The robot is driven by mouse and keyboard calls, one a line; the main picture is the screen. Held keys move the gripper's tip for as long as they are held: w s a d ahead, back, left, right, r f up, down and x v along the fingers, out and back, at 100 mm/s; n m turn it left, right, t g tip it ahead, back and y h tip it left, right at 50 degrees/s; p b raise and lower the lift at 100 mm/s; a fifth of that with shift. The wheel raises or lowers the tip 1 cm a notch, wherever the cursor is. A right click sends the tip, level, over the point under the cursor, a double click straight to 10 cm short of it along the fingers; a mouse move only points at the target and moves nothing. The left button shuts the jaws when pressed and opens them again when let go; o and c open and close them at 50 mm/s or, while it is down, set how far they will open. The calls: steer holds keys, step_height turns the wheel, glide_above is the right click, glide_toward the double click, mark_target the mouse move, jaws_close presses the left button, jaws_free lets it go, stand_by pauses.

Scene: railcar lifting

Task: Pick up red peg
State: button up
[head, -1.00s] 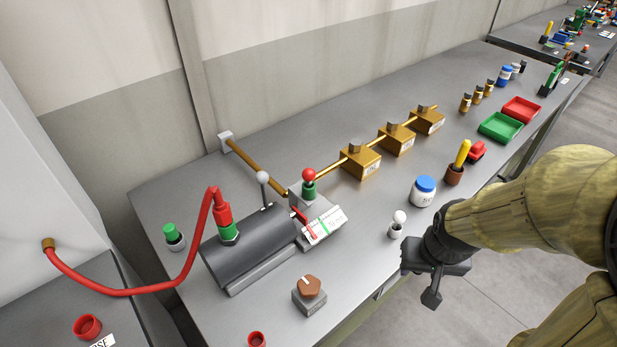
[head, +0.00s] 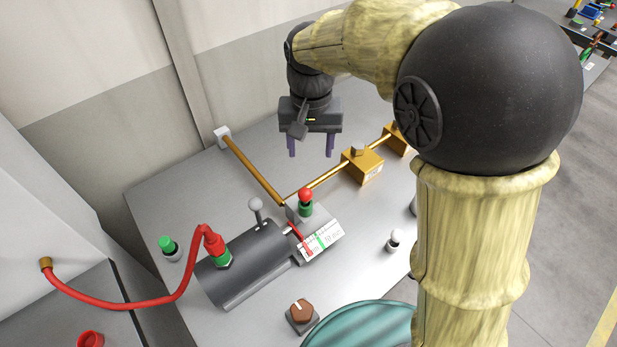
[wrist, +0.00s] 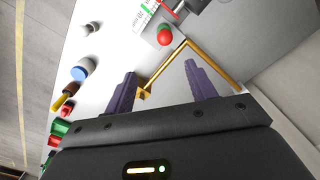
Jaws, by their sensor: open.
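The red peg (head: 306,195) appears to be the round red knob in a green collar, standing upright at the back of the gauge block on the bench. It also shows near the top of the wrist view (wrist: 165,36). My gripper (head: 310,150) hangs above the back of the bench, pointing down, with its two dark purple fingers apart and nothing between them. In the head view the fingertips appear above the peg, clear of it. In the wrist view the peg lies beyond the gap between the fingertips (wrist: 160,72).
A white-knobbed peg (head: 394,238) stands to the right. My arm hides the bench's right part.

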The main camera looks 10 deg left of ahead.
steer(key=shift+a+r, duration=0.2)
steer(key=shift+a, duration=0.1)
steer(key=shift+s, duration=0.15)
steer(key=p, duration=0.3)
glide_toward(305, 191)
steer(key=f, duration=0.6)
steer(key=shift+d+f, duration=0.2)
steer(key=shift+f, duration=0.15)
steer(key=shift+f, duration=0.55)
steer(key=shift+a+f+p, duration=0.2)
steer(key=shift+f+p, duration=0.65)
steer(key=shift+f, duration=1.2)
